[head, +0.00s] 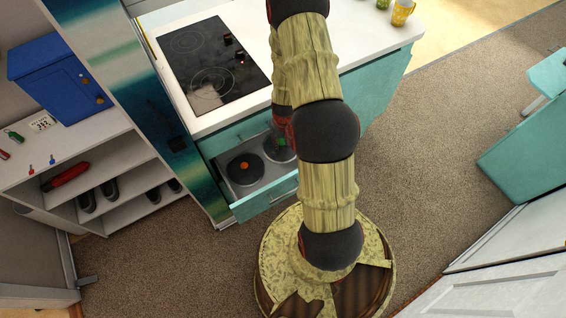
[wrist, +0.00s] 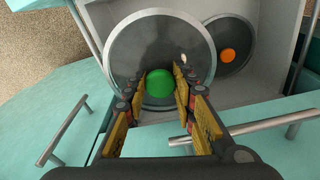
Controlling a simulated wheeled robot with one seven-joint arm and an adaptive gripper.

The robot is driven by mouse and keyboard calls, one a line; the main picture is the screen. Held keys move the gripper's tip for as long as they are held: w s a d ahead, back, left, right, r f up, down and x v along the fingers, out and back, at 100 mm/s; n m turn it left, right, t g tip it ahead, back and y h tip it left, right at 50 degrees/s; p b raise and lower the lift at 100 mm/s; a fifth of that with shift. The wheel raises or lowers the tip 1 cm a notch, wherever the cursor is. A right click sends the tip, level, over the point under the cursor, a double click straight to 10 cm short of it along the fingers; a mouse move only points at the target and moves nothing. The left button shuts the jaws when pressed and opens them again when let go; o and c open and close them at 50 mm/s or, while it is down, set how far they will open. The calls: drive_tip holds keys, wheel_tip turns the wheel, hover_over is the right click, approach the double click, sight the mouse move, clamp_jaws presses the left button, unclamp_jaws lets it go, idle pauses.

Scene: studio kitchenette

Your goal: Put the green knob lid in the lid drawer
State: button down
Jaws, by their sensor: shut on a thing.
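The green knob lid is a round grey lid (wrist: 140,38) with a green knob (wrist: 159,82) in the wrist view. My gripper (wrist: 161,77) is shut on the knob, one finger on each side. In the head view the lid (head: 277,153) is partly hidden behind my arm. The lid drawer (head: 263,205) is pulled open, and the lid is over or in its right part. I cannot tell whether the lid touches the drawer floor. A lid with an orange knob (head: 245,168) lies in the drawer's left part; it also shows in the wrist view (wrist: 238,35).
The counter with a black hob (head: 212,65) is above the drawer. A drawer handle (wrist: 245,128) crosses near my gripper. A shelf with shoes (head: 110,188) and a blue box (head: 58,78) stands at the left. Carpet (head: 430,150) is clear at the right.

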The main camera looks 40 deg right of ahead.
sight(285, 148)
drive_tip(key=f+b, duration=0.3)
drive_tip(key=f, duration=0.3)
drive_tip(key=f+b, duration=0.4)
drive_tip(key=f, duration=0.2)
drive_tip(key=d+f+b, duration=0.1)
drive_tip(key=f+b, duration=0.3)
drive_tip(key=f, duration=0.2)
drive_tip(key=shift+f+b, duration=0.15)
drive_tip(key=shift+b, duration=0.15)
drive_tip(key=c, duration=1.5)
unclamp_jaws()
drive_tip(key=shift+s, duration=0.1)
drive_tip(key=shift+o, duration=0.2)
drive_tip(key=r+p, duration=0.2)
drive_tip(key=r, duration=0.2)
drive_tip(key=r+p, duration=0.2)
drive_tip(key=r, duration=0.2)
drive_tip(key=s+r+p, duration=0.1)
drive_tip(key=r+p, duration=0.2)
drive_tip(key=r, duration=0.1)
drive_tip(key=shift+s+a+r, duration=0.1)
drive_tip(key=shift+a+r, duration=0.05)
drive_tip(key=shift+a, duration=0.2)
